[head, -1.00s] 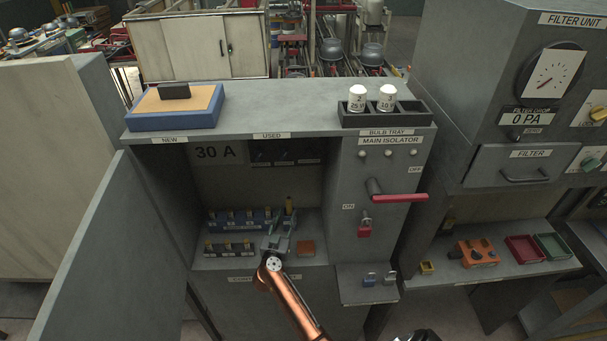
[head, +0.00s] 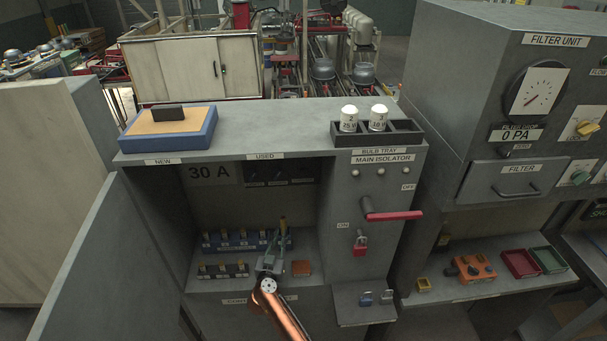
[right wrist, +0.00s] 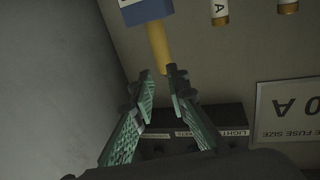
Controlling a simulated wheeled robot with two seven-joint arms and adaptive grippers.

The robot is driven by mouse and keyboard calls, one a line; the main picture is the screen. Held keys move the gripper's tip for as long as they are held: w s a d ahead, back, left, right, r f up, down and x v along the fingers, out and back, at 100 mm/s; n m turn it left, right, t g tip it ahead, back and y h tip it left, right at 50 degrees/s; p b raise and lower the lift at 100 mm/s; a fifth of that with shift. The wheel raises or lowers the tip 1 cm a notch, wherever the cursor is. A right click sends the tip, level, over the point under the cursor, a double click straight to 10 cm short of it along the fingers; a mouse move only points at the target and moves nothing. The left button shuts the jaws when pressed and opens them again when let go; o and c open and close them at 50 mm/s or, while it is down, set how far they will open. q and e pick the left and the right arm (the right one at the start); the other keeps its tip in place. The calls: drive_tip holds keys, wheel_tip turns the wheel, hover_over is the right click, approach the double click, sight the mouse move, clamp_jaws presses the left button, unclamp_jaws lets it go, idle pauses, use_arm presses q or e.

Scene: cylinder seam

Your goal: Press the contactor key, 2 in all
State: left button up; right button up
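My right gripper (head: 277,243) is inside the grey cabinet, at the right end of the blue fuse rack (head: 222,242). In the right wrist view, its green fingertips (right wrist: 162,75) stand on both sides of the end of a yellow rod (right wrist: 158,45). The rod runs to a blue block (right wrist: 145,11). The yellow rod also shows in the head view (head: 283,224). The fingers are close to the rod, but I cannot tell whether they grip it. I cannot tell which part is the contactor key. My left gripper is not in view.
A black fuse rack (head: 222,271) stands in front, and an orange block (head: 302,267) lies right of the gripper. The open cabinet door (head: 105,255) is at left.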

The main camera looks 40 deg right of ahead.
clamp_jaws()
idle(0.5)
idle(0.7)
